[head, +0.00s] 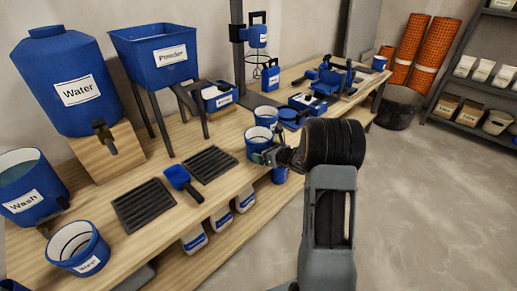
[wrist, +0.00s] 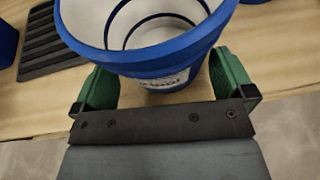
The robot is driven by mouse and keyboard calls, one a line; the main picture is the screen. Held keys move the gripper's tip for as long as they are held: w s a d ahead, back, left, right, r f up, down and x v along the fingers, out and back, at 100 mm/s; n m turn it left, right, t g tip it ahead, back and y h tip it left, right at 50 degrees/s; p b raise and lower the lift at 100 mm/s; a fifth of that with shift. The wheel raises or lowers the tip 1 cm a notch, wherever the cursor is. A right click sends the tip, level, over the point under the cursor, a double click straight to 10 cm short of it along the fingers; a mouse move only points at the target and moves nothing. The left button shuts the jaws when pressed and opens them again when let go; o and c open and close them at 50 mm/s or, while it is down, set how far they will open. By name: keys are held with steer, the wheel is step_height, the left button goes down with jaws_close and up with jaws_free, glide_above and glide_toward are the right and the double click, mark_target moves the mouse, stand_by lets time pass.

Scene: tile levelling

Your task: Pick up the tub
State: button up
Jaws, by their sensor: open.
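A blue tub (wrist: 150,60) with a white inside and dark rings stands upright on the wooden bench. Its label faces my gripper but is only partly readable. It also shows in the head view (head: 258,143), partly hidden by my gripper. My gripper (wrist: 163,85) is open, with one green finger on each side of the tub's near part. I cannot tell whether either finger touches it. In the head view my gripper (head: 268,156) is at the bench's front edge, beside this tub.
Another blue tub (head: 266,116) stands just behind. A black grate (head: 207,164) and a blue scoop (head: 178,178) lie to the left. A blue tub labelled Slop (head: 80,260) stands at the near left. Blue tools (head: 310,101) lie farther along the bench. Open floor (head: 430,200) lies right.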

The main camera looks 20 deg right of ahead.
steer(key=shift+c, duration=0.2)
steer(key=c, duration=0.6)
steer(key=shift+o, duration=0.2)
steer(key=shift+r, duration=0.1)
